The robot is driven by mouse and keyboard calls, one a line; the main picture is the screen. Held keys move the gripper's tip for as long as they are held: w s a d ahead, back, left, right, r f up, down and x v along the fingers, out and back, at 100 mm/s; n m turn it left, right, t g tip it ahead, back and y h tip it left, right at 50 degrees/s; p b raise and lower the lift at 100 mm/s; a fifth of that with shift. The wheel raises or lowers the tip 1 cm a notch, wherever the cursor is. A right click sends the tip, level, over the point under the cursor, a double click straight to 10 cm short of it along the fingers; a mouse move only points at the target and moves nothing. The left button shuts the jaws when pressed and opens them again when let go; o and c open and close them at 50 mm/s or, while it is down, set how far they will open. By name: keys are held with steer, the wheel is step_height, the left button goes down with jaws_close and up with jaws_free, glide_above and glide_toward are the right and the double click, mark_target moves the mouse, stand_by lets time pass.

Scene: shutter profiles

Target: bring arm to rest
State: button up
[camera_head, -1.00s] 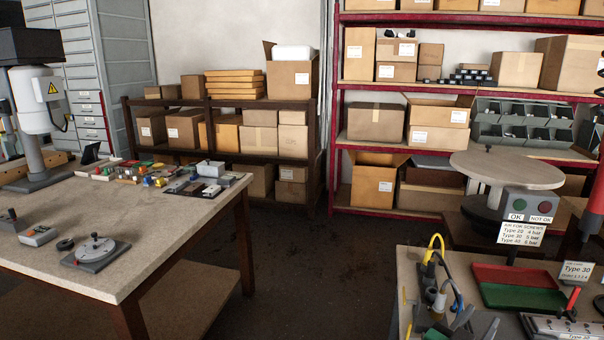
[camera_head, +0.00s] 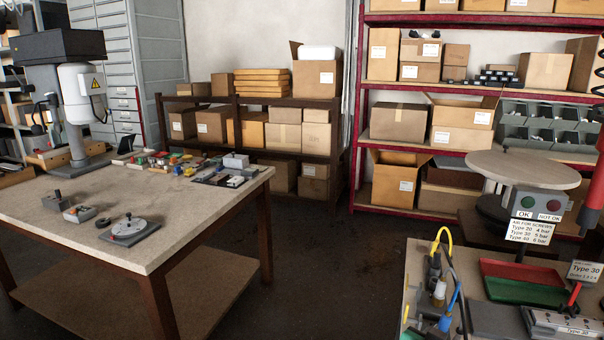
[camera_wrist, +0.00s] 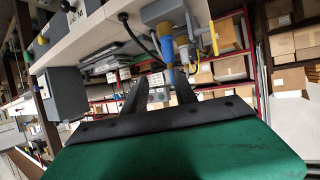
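My gripper (camera_wrist: 159,80) shows only in the wrist view. Its two dark fingers stand apart with nothing between them, so it is open and empty. A green and black part, which seems to be my gripper's own body, fills the bottom of that view. The wrist view is steeply tilted, with a bench edge (camera_wrist: 88,40) and a blue and yellow fitting (camera_wrist: 166,42) beyond the fingers. I cannot tell their exact distance from the fingers. My arm and gripper do not show in the head view.
A worktable (camera_head: 75,215) with small parts stands left. A right bench (camera_head: 422,262) holds a hose fitting (camera_head: 437,290), a red tray (camera_head: 520,271), a green tray (camera_head: 525,292) and a button box (camera_head: 538,203). Open floor (camera_head: 335,265) lies between them. Shelves (camera_head: 338,150) line the back.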

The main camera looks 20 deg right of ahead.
steer(key=w+a+f+n+y, duration=0.2)
steer(key=w+a+n+y, duration=0.1)
steer(key=a, duration=0.5)
steer(key=w+a+f+n+y, duration=0.2)
steer(key=a+f+n+y, duration=0.15)
steer(key=a, duration=0.45)
steer(key=w+a+f+n+y, duration=0.1)
steer(key=w+a+n+y, duration=0.15)
steer(key=a, duration=0.55)
steer(key=s+a+n+g+y, duration=0.3)
steer(key=s+a+n+y, duration=0.15)
steer(key=a, duration=0.55)
steer(key=w+r+t+h+p, duration=0.1)
steer(key=w+r+p, duration=0.2)
steer(key=r, duration=0.4)
steer(key=shift+r+p, duration=0.15)
steer(key=shift+p, duration=0.3)
